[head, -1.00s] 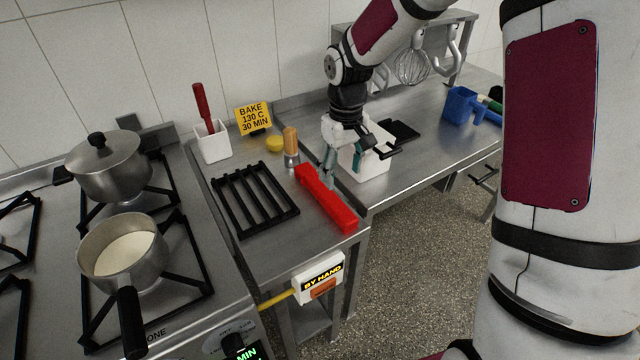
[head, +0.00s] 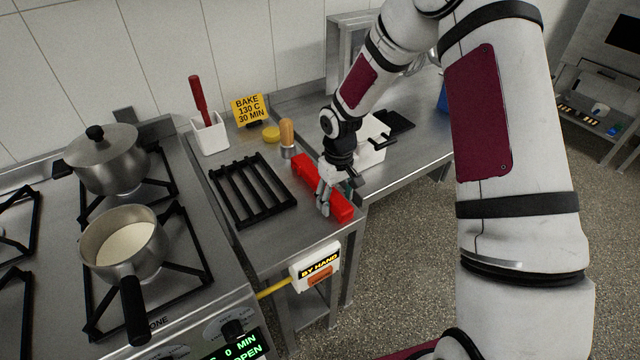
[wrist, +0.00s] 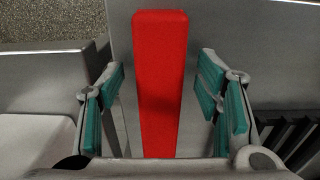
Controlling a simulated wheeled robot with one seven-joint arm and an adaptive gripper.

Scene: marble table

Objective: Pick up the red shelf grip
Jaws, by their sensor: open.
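The red shelf grip (head: 342,207) is a long red bar lying on the steel counter, to the right of the black rack in the head view. My gripper (head: 325,205) is over its middle and hides part of it. In the wrist view the red shelf grip (wrist: 160,80) runs lengthwise between the open, teal-padded fingers of my gripper (wrist: 165,100). There is a gap on each side of the bar. How high the fingertips are above the counter is hard to tell.
The black rack (head: 252,190) lies just left of the bar. A wooden-handled brush (head: 287,138) stands behind it, near a yellow lid (head: 271,134). A white container (head: 371,150) is close behind my gripper. The counter's front edge is near the bar's front end.

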